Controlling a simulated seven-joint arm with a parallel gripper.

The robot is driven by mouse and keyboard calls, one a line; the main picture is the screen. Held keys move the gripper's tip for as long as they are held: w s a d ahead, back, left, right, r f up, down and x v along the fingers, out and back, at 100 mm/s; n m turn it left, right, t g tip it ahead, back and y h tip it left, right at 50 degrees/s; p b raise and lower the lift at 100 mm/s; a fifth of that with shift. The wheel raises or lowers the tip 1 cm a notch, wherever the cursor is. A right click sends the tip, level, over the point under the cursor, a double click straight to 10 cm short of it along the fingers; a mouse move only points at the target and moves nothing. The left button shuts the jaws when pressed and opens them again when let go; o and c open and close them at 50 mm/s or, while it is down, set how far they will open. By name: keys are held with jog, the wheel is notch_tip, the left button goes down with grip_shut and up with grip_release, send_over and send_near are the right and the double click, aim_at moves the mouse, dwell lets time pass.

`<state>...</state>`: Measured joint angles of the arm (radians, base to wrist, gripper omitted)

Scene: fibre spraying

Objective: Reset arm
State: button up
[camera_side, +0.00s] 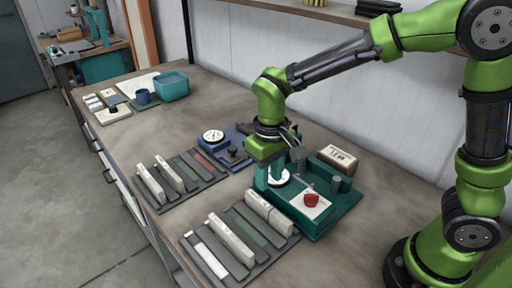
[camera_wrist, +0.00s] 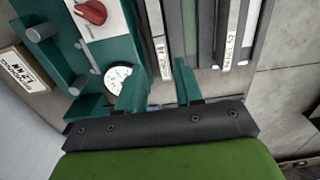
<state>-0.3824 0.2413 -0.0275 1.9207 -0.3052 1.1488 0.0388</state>
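My gripper (camera_side: 268,178) hangs fingers down over the left edge of the teal fixture (camera_side: 343,208), beside the slotted rack nearest the camera. In the wrist view its two teal fingers (camera_wrist: 158,90) are spread apart with a gap between them. I see nothing held between them. The fixture carries a white dial (camera_side: 279,178), a white card with a red knob (camera_side: 311,200) and grey posts. The dial is partly hidden behind my fingers in the side view. My fingertips' exact height above the bench is hard to tell.
A near rack (camera_side: 262,262) and a far rack (camera_side: 155,206) hold several white and grey bars. A blue fixture with a dial (camera_side: 213,136) stands behind the gripper. A labelled box (camera_side: 337,158) is behind the teal fixture.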

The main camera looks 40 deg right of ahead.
jog(key=shift+r, duration=0.8)
jog(key=s+d+r+m+t+y, duration=0.2)
jog(key=s+d+r+m+t, duration=0.2)
jog(key=s+d+r+t, duration=0.3)
jog(key=shift+s+d+r, duration=1.35)
jog(key=shift+s, duration=0.9)
